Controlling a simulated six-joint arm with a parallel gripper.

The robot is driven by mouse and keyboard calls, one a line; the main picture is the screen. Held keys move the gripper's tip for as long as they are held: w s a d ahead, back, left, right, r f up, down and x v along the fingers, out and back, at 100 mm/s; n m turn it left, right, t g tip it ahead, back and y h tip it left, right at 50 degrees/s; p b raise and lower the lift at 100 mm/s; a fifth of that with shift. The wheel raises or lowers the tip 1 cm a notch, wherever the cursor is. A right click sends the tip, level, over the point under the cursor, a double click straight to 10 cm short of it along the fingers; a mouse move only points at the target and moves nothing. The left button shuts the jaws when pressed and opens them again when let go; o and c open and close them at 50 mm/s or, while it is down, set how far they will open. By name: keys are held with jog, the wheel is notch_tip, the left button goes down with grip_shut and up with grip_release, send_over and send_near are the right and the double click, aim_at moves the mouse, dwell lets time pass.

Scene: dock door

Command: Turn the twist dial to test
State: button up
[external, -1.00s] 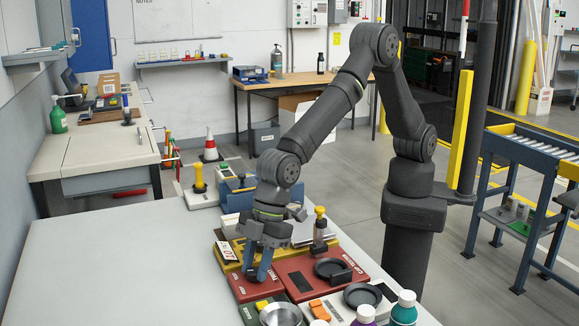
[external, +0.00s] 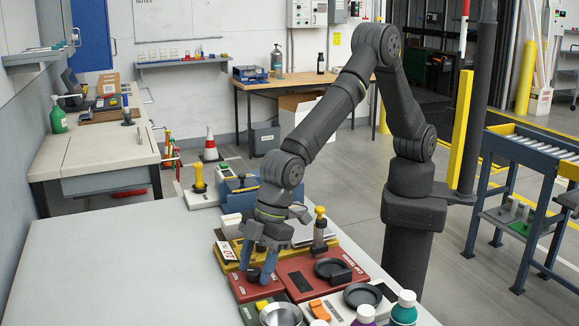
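The twist dial (external: 253,274) shows as a small dark knob on a small red box (external: 250,291) near the front of the grey table. A partly hidden white label is on the box's front edge. My gripper (external: 257,271) points down over this box, with its blue fingers apart and the dial between or just behind them. I cannot tell whether either finger touches the dial. The dial's pointer and its position marks are too small and too covered to read.
A yellow box with an upright yellow-topped handle (external: 320,226) stands behind. A metal bowl (external: 281,314) and white-capped bottles (external: 404,308) are in front. The table's left side (external: 130,270) is clear.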

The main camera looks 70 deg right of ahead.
jog(key=shift+r, duration=0.1)
jog(key=shift+r, duration=0.35)
notch_tip(320, 180, up, 3)
jog(key=shift+r, duration=0.1)
jog(key=w+d+r, duration=0.7)
jog(key=d, duration=0.2)
jog(key=shift+d, duration=0.2)
jog(key=shift+s, duration=0.1)
jog(key=s+a+r+m+t+h, duration=0.1)
jog(key=s+a+r+m, duration=0.1)
jog(key=s, duration=0.4)
jog(key=s+a+r+m, duration=0.2)
jog(key=s+a+r, duration=0.1)
jog(key=s, duration=0.3)
send_near(256, 269)
jog(key=x, duration=0.8)
jog(key=shift+w+a+f, duration=0.15)
jog(key=shift+a+f, duration=0.1)
jog(key=shift+f, duration=0.1)
